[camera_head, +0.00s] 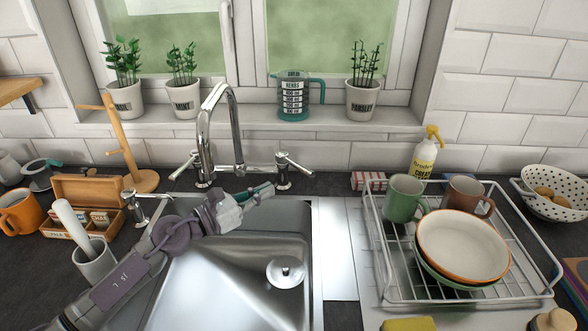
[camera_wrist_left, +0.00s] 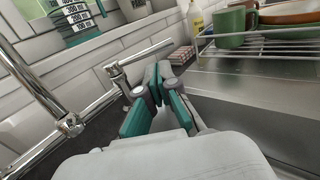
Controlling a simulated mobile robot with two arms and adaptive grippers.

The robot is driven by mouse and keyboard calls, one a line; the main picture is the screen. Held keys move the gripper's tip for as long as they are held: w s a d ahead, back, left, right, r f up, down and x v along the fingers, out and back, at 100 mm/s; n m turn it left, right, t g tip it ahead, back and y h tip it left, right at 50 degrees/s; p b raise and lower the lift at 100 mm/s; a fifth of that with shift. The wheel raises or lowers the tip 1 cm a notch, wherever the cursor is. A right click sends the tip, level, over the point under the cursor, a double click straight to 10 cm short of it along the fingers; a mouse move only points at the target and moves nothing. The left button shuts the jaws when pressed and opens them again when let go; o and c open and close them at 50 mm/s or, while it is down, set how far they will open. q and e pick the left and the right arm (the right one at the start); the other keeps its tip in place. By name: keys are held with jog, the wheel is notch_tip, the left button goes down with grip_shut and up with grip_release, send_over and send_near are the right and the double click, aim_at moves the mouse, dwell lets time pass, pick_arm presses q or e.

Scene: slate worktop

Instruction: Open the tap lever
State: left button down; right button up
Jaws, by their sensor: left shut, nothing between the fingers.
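The chrome tap (camera_head: 207,150) stands behind the sink, with a tall curved spout and a lever handle on each side. The right tap lever (camera_head: 297,163) points outward to the right; in the left wrist view the lever (camera_wrist_left: 146,54) runs just beyond the fingertips. The left tap lever (camera_head: 182,167) points outward to the left. My left gripper (camera_head: 271,188) is shut and empty, in front of the right handle's base and slightly left of it. It also shows in the left wrist view (camera_wrist_left: 158,72). I cannot tell whether it touches the lever. My right gripper is out of view.
The sink basin (camera_head: 225,290) is empty apart from its drain strainer (camera_head: 285,271). A dish rack (camera_head: 540,285) with mugs and plates stands right. A soap bottle (camera_head: 424,158) stands behind it. Potted herbs and a teal jug (camera_head: 294,100) line the sill.

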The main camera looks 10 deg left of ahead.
aim_at(308, 172)
pick_arm(q)
jog(key=p+x, duration=0.1)
jog(key=x, duration=0.7)
jog(key=shift+w+a+p, duration=0.1)
jog(key=shift+p, duration=0.3)
jog(key=shift+w+d, duration=0.3)
jog(key=shift+w, duration=0.1)
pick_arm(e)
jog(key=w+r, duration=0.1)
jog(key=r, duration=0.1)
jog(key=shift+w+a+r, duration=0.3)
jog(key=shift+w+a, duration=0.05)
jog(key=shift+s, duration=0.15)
pick_arm(q)
jog(key=x, duration=0.3)
jog(key=shift+w+d+f+b, duration=0.1)
jog(key=shift+d+b, duration=0.2)
jog(key=shift+d, duration=0.2)
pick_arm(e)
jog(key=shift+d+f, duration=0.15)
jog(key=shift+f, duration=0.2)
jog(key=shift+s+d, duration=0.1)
